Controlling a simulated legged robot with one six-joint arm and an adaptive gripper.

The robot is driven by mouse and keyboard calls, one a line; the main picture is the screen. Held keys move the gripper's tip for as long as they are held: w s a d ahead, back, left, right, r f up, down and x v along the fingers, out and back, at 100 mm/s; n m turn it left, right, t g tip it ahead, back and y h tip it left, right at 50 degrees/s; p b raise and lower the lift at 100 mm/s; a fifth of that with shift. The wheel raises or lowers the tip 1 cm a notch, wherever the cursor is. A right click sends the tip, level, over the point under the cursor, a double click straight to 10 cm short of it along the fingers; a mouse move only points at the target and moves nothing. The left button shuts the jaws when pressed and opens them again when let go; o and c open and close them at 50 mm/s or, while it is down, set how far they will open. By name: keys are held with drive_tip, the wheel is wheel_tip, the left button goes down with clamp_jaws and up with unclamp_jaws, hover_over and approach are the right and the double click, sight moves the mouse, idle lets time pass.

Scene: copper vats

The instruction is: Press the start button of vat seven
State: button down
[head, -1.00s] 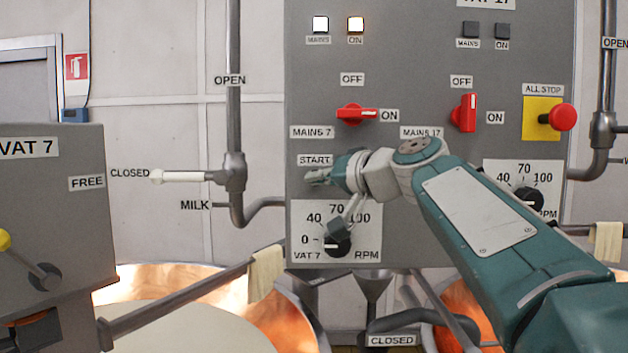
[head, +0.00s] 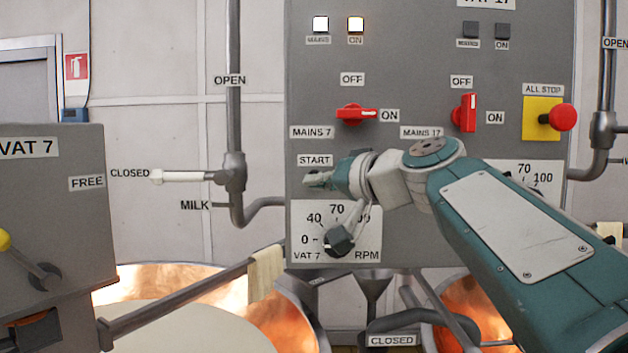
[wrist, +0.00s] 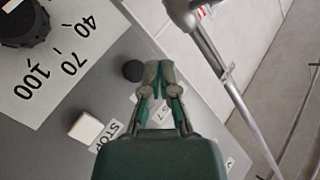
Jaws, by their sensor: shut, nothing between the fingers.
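The vat 7 controls are on the left half of the grey panel (head: 400,50). The START label (head: 315,160) sits just above my gripper (head: 316,180), which is shut and empty in front of the panel. The wrist view shows my closed fingertips (wrist: 158,66) just beside a round black button (wrist: 132,70), apparently the start button. I cannot tell whether they touch it. In the head view my gripper hides this button. A white square button (wrist: 86,127) with a STOP label (wrist: 107,135) is near it. The MAINS 7 switch (head: 356,114) points to ON.
Two lit lamps (head: 320,24) are above the switch. The vat 7 RPM dial (head: 308,240) is below my gripper, partly covered by my arm. The MAINS 17 switch (head: 464,113) points to OFF. A red ALL STOP button (head: 563,117) is at right. A milk pipe (head: 235,120) runs at left.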

drive_tip(key=shift+s, duration=1.1)
drive_tip(key=s+d+f+g+h, duration=0.2)
drive_tip(key=s+f, duration=0.5)
drive_tip(key=f, duration=0.5)
drive_tip(key=s+d+f+g+h, duration=0.2)
drive_tip(key=s+d+f+h, duration=0.3)
drive_tip(key=f, duration=0.8)
drive_tip(key=s+d+f+m+g+h, duration=0.1)
drive_tip(key=s+d+f+g+h, duration=0.1)
drive_tip(key=s+d+f+h, duration=0.2)
drive_tip(key=s+d+f, duration=0.3)
drive_tip(key=s+f, duration=0.4)
drive_tip(key=f, duration=0.1)
drive_tip(key=shift+s+f, duration=0.15)
drive_tip(key=shift+f, duration=0.05)
